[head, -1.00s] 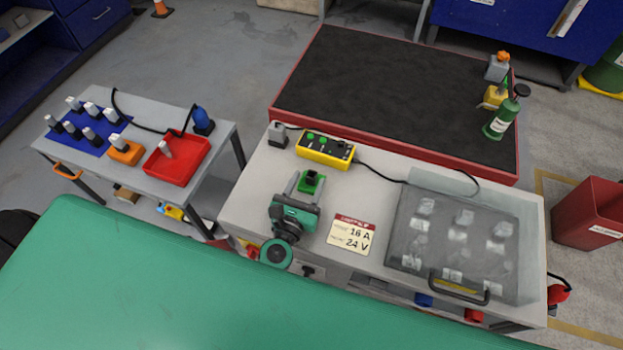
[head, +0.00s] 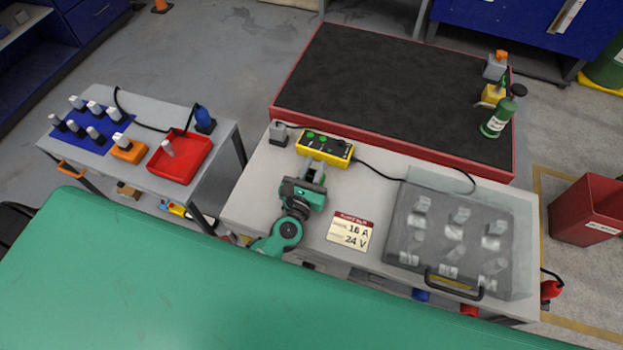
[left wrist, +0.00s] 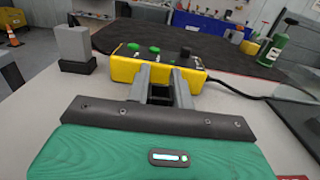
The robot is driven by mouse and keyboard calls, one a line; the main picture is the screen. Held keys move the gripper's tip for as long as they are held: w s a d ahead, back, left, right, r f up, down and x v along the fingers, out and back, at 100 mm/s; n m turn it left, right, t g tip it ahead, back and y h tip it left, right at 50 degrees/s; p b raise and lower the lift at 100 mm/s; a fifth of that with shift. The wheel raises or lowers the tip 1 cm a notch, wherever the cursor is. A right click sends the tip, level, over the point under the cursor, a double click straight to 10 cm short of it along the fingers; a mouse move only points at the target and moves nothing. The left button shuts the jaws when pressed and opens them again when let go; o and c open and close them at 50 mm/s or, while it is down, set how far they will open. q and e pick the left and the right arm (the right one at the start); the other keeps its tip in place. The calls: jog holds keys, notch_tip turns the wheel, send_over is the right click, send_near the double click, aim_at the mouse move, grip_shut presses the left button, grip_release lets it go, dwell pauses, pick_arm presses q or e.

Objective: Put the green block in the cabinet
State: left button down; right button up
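My left gripper (head: 314,170) is over the middle of the grey table. It also shows in the left wrist view (left wrist: 162,80), its two grey fingers pointing at the yellow control box. A narrow gap with something dark in it lies between the fingers; I cannot tell whether they grip it. I cannot make out the green block now; the gripper covers the spot where a green piece with a dark top showed earlier. A clear-covered case (head: 408,225) with a front handle stands at the table's right, seemingly closed, with several grey-white pieces inside. My right gripper is not in view.
The yellow control box (head: 325,148) with green buttons and a cable stands behind the gripper. A grey block on a black base (head: 278,132) is to its left. A rating card (head: 349,231) lies to the gripper's right. A side table holds a red tray (head: 200,160).

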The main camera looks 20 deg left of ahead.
pick_arm(q)
jog(key=shift+r, duration=0.2)
notch_tip(320, 180, up, 7)
jog(key=p, duration=0.4)
notch_tip(320, 180, up, 10)
jog(key=p, duration=0.8)
send_over(314, 175)
jog(key=shift+w+a+r, duration=0.15)
jog(key=shift+w+r, duration=0.05)
jog(key=shift+r, duration=0.45)
jog(key=shift+w+a+r, duration=0.1)
jog(key=shift+w+r, duration=0.1)
jog(key=shift+r, duration=0.45)
